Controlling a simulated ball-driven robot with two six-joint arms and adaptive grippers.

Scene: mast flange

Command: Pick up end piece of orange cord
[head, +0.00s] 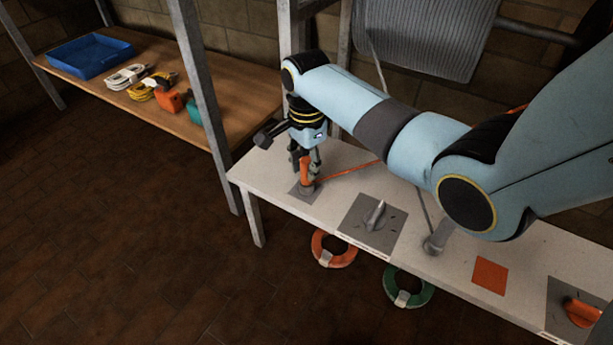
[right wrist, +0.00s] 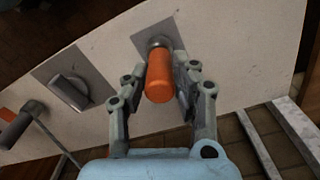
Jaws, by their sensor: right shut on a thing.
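The end piece (head: 304,172) of the orange cord is an upright orange cylinder at the left end of the white bench, above a grey plate (head: 296,190). The orange cord (head: 350,171) runs from there to the right, behind my arm. My right gripper (head: 307,163) points down and is shut on the end piece. In the right wrist view the orange end piece (right wrist: 159,80) is between the two fingers, with a grey round fitting (right wrist: 153,43) at its far end. I cannot tell whether the end piece is clear of that fitting. My left gripper is not in view.
A grey plate with a lever (head: 375,216) and a grey post (head: 436,243) stand further right on the white bench (head: 335,202). Orange (head: 322,254) and green (head: 401,298) rings hang at its front. A wooden table (head: 237,97) at the left holds a blue tray (head: 88,57) and cables.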

